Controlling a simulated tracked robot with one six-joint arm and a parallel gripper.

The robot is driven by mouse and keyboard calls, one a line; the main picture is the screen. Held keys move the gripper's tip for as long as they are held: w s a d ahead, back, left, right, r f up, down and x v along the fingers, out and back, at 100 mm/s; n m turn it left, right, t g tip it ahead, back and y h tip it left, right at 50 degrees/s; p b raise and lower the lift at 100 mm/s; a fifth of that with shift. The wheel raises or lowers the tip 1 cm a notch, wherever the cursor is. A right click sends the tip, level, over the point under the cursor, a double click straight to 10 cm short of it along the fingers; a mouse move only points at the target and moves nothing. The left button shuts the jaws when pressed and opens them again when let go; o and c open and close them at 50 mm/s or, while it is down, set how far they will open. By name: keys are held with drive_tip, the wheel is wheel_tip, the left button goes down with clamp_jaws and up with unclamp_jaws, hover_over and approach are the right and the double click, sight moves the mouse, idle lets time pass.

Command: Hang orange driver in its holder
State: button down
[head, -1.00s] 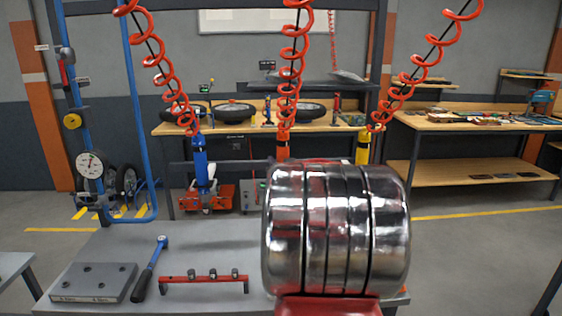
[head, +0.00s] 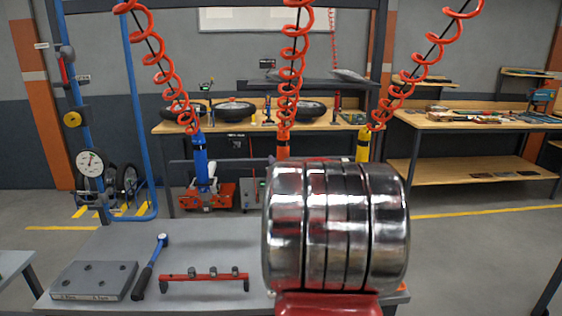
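The orange driver (head: 283,142) hangs under the middle red coiled hose. Only its top shows; the rest is hidden behind a large shiny metal drum on a red base, which seems to be part of my own arm. The blue driver (head: 202,166) hangs upright on the left hose. The yellow driver (head: 363,145) hangs on the right hose, its lower part hidden by the drum. A dark horizontal bar (head: 240,167) runs behind the blue driver towards the orange one; I cannot tell whether it carries the holder. My gripper does not show.
The grey table (head: 205,240) in front carries a drilled block (head: 93,281), a blue-and-black wrench (head: 150,267) and a red bar with studs (head: 205,276). A blue post stands at left. Workbenches line the back wall. The table's middle is clear.

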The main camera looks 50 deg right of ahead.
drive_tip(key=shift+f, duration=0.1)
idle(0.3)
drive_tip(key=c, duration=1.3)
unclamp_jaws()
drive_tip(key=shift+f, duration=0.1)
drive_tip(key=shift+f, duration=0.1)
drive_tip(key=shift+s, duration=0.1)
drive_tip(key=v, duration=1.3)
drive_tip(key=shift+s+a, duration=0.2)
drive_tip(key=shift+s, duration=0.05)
